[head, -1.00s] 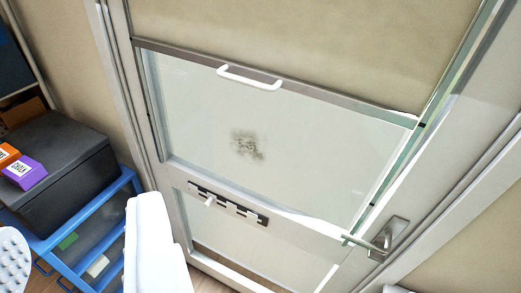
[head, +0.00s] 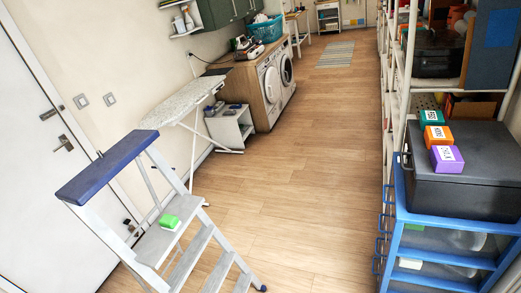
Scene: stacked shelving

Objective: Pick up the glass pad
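Three small labelled boxes sit in a row on a black box (head: 470,190) at the right: green (head: 431,118), orange (head: 437,136) and purple (head: 446,159). Their labels are too small to read surely. A small green block (head: 169,223) lies on a step of the grey stepladder (head: 160,245) at lower left. I cannot tell which of these, if any, is the glass pad. My gripper does not show in this view.
A blue drawer frame (head: 398,225) stands under the black box, before tall shelving (head: 398,75). An ironing board (head: 190,100), washing machines (head: 270,85) and a white door (head: 40,150) line the left. The wooden floor (head: 320,160) between is clear.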

